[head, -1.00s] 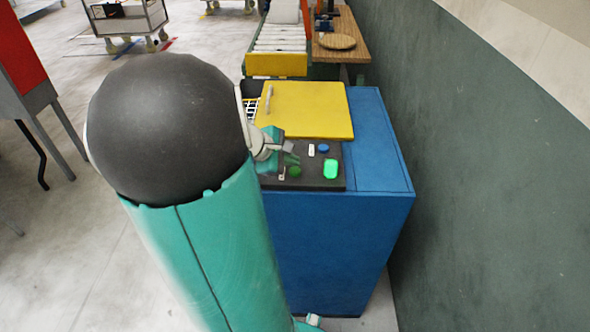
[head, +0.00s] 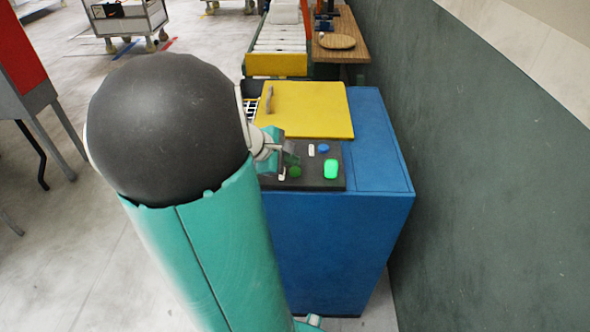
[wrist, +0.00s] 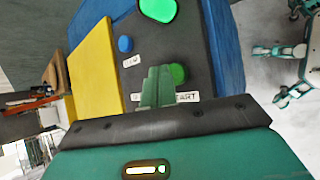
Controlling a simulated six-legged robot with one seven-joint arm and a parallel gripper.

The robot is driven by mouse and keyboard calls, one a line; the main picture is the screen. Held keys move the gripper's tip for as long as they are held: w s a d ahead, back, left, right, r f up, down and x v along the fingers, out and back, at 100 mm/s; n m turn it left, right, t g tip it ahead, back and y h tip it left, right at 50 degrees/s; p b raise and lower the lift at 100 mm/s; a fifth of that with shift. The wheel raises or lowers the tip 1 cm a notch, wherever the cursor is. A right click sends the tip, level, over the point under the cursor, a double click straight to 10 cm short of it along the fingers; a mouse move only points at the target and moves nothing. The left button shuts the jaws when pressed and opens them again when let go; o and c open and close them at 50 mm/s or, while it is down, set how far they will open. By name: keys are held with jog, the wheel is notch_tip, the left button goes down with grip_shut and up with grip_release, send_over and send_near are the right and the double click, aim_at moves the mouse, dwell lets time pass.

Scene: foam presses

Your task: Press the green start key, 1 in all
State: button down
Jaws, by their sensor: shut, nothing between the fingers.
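A dark green round key (head: 295,171) sits on the black control panel (head: 312,182) of the blue press. It also shows in the wrist view (wrist: 178,73), beside a white label (wrist: 186,97) ending in "ART". My gripper (wrist: 158,70) is shut and empty. In the wrist view its fingertips appear just beside the key, partly over the label; I cannot tell whether they touch the panel or the key. In the head view my gripper (head: 290,158) is small, above the panel's left part.
A larger bright green piece (head: 331,169) and a blue button (head: 323,148) share the panel. A yellow lid (head: 310,110) with a handle lies behind it. A dark green wall (head: 470,180) stands right of the press. A roller conveyor (head: 280,38) runs behind.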

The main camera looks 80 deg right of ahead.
jog(key=shift+f, duration=0.15)
jog(key=shift+f, duration=0.3)
jog(key=shift+f, duration=0.5)
dwell(0.8)
jog(key=shift+r, duration=0.9)
